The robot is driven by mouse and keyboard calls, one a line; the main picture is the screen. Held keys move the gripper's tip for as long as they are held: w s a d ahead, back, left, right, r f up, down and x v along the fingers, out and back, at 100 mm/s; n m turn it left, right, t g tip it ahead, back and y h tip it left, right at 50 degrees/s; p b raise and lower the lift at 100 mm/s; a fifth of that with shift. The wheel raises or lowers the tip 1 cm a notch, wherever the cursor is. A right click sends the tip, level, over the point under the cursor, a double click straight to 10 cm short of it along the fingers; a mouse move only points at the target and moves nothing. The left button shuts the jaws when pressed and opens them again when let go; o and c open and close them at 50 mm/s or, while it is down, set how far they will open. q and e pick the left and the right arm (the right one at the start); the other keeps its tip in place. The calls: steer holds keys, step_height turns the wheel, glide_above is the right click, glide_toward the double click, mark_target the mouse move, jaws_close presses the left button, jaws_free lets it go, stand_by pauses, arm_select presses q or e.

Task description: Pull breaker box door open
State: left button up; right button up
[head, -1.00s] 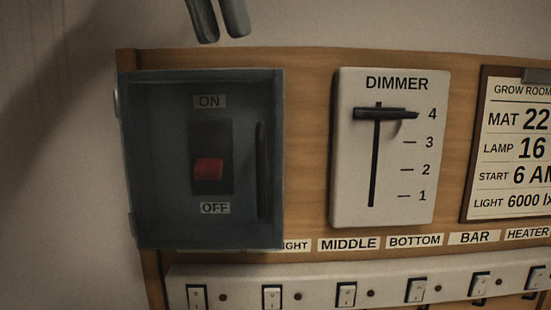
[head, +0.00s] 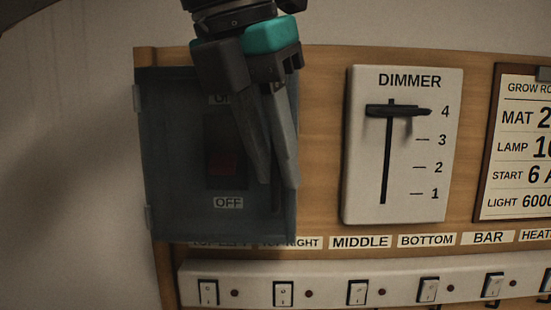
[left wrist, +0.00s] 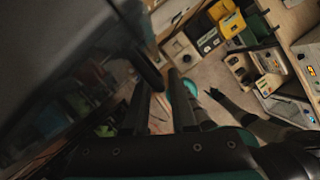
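The breaker box door (head: 172,215) is a smoky see-through panel, shut over a red switch (head: 222,163) set low, near the OFF label. Its dark upright handle (head: 275,205) is on the right side and is mostly hidden by my left gripper (head: 278,184). That gripper points down in front of the handle, fingers slightly apart, one each side of it as far as I can see. In the left wrist view the dark door panel (left wrist: 50,50) fills the upper left, and the handle (left wrist: 148,68) is near the fingertips. A dark shape at right there seems to be my right gripper (left wrist: 222,98), too small to read.
The dimmer plate (head: 425,150) stands right of the box, its slider near 4. A strip of rocker switches (head: 320,275) runs below. A notice board (head: 520,150) is at the far right. Bare wall lies left of the box.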

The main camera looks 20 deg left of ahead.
arm_select(q)
steer(key=shift+w+f, duration=0.1)
steer(key=shift+f, duration=0.15)
jaws_close()
stand_by(1.4)
